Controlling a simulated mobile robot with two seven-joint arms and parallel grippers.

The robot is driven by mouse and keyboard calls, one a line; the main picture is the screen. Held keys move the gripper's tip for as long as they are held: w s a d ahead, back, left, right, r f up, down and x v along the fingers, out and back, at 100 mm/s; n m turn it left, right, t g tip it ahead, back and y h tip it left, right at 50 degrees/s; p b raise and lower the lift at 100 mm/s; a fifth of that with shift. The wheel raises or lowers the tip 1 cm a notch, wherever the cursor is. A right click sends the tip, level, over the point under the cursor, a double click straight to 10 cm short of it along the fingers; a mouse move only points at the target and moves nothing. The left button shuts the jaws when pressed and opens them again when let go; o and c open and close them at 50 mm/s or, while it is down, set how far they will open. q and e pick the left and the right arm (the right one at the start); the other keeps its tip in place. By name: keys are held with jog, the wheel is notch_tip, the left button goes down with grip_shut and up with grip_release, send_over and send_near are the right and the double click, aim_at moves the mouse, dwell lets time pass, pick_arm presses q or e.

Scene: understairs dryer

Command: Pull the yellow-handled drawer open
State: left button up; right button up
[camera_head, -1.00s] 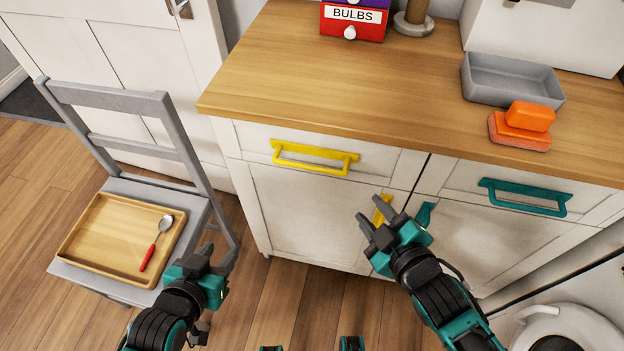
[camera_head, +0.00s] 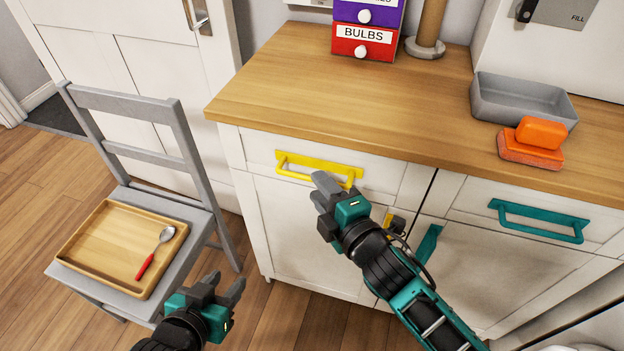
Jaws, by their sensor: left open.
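The yellow handle (camera_head: 318,168) is a bar on the front of the left drawer (camera_head: 385,178), below the wooden worktop. The drawer front sits flush with the cabinet, so it is shut. My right gripper (camera_head: 322,192) is just below and in front of the handle's right part. Its fingers overlap in this view, so I cannot tell how far apart they are or whether they touch the bar. My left gripper (camera_head: 224,287) is open and empty, low in front of the cabinet, beside the chair.
A grey chair (camera_head: 190,228) holds a wooden tray (camera_head: 95,255) with a red-handled spoon (camera_head: 156,250). A teal-handled drawer (camera_head: 540,220) is at right. The worktop (camera_head: 300,90) carries a bulbs box (camera_head: 362,42), grey basin (camera_head: 520,100) and orange sponges (camera_head: 535,142).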

jog(key=shift+b+x, duration=0.3)
jog(key=shift+x, duration=1.8)
grip_shut()
